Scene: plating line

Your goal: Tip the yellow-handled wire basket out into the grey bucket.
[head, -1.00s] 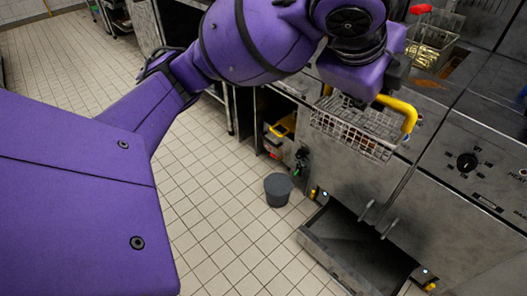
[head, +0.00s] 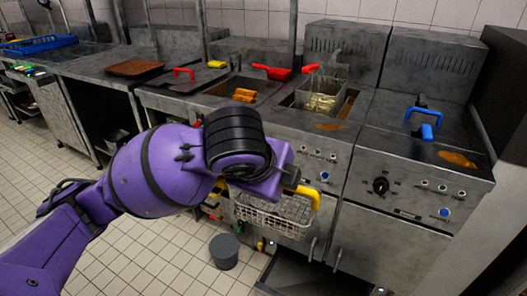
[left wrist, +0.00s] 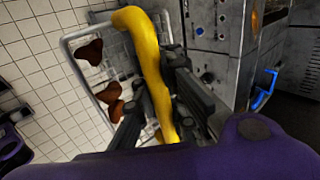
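The wire basket (head: 275,213) with its yellow handle (head: 305,194) hangs in front of the fryer's front panel, above the floor. My left gripper (head: 291,184) is at the handle. In the left wrist view, the fingers (left wrist: 155,78) of my left gripper are on either side of the yellow handle (left wrist: 147,50) and closed on it. Several brown pieces (left wrist: 108,92) show at the basket's wire mesh (left wrist: 118,45). The grey bucket (head: 224,251) stands upright on the tiled floor, lower and to the left of the basket. My right gripper is not in view.
The fryer (head: 420,150) and steel counter (head: 170,100) run along the back. A red-handled basket (head: 322,98) sits in a fryer well; a blue handle (head: 425,120) is at the right. Open tiled floor (head: 130,250) lies left of the bucket.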

